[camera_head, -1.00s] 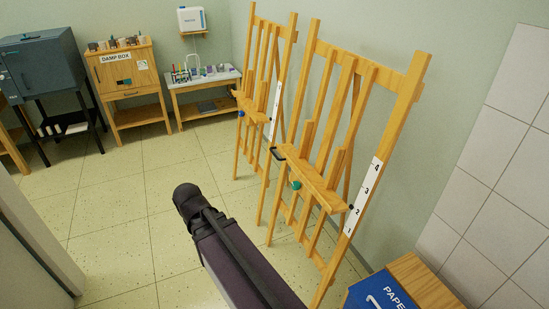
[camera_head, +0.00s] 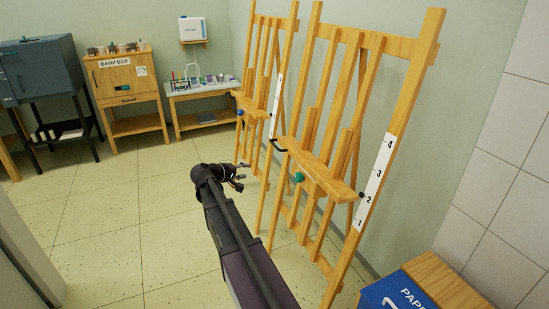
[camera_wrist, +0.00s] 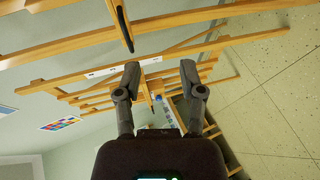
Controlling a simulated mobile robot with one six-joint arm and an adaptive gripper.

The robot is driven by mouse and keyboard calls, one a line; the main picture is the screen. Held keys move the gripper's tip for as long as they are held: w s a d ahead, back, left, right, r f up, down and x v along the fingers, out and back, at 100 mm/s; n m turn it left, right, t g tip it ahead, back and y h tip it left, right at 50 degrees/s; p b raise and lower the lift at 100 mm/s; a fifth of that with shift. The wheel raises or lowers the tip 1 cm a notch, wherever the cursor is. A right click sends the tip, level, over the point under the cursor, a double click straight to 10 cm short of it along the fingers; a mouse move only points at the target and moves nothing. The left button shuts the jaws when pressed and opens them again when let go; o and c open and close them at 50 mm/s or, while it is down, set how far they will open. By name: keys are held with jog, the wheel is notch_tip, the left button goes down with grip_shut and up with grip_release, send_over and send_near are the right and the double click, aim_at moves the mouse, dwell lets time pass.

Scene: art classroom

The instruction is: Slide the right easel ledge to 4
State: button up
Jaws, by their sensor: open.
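The right easel (camera_head: 405,110) is a wooden frame with a sliding ledge (camera_head: 325,178). The ledge has a green knob (camera_head: 298,177) on its front and a black handle (camera_head: 279,146) at its left end. A white scale (camera_head: 376,182) numbered 1 to 4 runs up the right leg, and the ledge's dark pointer (camera_head: 361,195) sits at about 2. My gripper (camera_head: 243,176) is open and empty, left of and below the handle, apart from the easel. In the wrist view its two fingers (camera_wrist: 160,72) are spread, with a black bar (camera_wrist: 122,25) beyond them.
The left easel (camera_head: 262,75) stands just behind, with its own ledge, blue knob (camera_head: 240,112) and scale. A blue paper bin (camera_head: 395,292) stands at the lower right. A damp box (camera_head: 124,75) and side table (camera_head: 200,92) line the back wall. Floor left of my arm is clear.

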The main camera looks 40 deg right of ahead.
aim_at(274, 144)
jog(key=w+d+n+t+h+b, duration=0.1)
jog(key=w+d+h+b, duration=0.3)
jog(key=w+d+b, duration=0.1)
jog(key=w+d, duration=0.1)
jog(key=d, duration=0.1)
jog(key=shift+w+d+n, duration=0.2)
jog(key=shift+d+n, duration=0.1)
jog(key=shift+d, duration=0.2)
jog(key=d, duration=0.4)
jog(key=w+d, duration=0.1)
jog(key=d, duration=0.4)
jog(key=w+d, duration=0.1)
jog(key=d, duration=0.3)
jog(key=shift+w+d, duration=0.1)
jog(key=shift+d, duration=0.05)
grip_shut()
